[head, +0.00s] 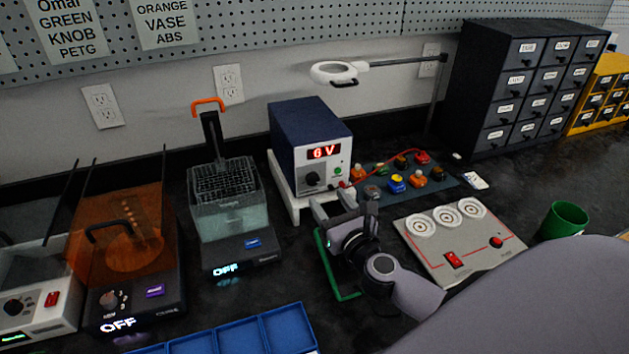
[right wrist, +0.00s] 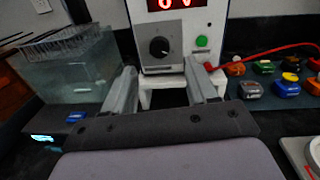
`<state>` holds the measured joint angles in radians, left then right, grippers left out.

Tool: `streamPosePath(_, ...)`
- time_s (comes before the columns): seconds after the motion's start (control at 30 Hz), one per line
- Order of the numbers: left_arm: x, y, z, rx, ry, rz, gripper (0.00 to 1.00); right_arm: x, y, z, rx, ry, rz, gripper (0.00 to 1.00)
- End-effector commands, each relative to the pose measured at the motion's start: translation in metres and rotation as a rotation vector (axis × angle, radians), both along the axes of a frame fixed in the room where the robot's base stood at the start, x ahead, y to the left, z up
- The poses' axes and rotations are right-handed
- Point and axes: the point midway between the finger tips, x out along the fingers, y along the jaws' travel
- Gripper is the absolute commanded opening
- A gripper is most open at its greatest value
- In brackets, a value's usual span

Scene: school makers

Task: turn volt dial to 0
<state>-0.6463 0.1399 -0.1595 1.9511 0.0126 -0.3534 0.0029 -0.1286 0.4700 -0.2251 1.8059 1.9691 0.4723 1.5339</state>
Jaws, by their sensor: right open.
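The power supply (head: 308,138) is a dark blue box with a pale front, standing on a white stand. Its red display (head: 324,152) looks like "6 V"; the right wrist view cuts off its top. The black volt dial (head: 312,179) is at the lower left of the front. In the right wrist view the dial (right wrist: 159,46) shows a white pointer mark tilted off vertical. My right gripper (head: 331,203) is open and empty in front of the supply. In the right wrist view its fingers (right wrist: 161,80) spread to either side below the dial, apart from it.
A green button (right wrist: 202,42) and a red cable (right wrist: 262,52) sit right of the dial. A clear tank (head: 230,212) stands to the left. Coloured components (head: 397,184) lie on a mat to the right. A grey panel (head: 430,252) and green cup (head: 565,219) are further right.

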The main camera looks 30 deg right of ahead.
Motion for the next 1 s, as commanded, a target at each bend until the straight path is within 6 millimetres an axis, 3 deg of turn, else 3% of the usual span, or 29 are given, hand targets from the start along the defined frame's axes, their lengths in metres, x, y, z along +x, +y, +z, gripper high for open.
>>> streamPosePath(0.4, -0.004, 0.0, 0.0, 0.001, 0.01, 0.0, 0.0, 0.05, -0.008, 0.001, -0.003, -0.001, 0.001, 0.58)
streamPosePath(0.87, -0.001, 0.0, 0.002, 0.001, 0.005, 0.0, 0.0, 0.062, -0.01, 0.001, -0.002, -0.001, 0.002, 0.58)
streamPosePath(0.9, -0.001, 0.0, 0.002, 0.001, 0.005, 0.0, 0.0, 0.062, -0.01, 0.001, -0.002, -0.001, 0.002, 0.54)
streamPosePath(1.0, -0.001, 0.0, 0.002, 0.001, 0.004, 0.0, 0.0, 0.062, -0.01, 0.001, -0.002, -0.001, 0.002, 0.22)
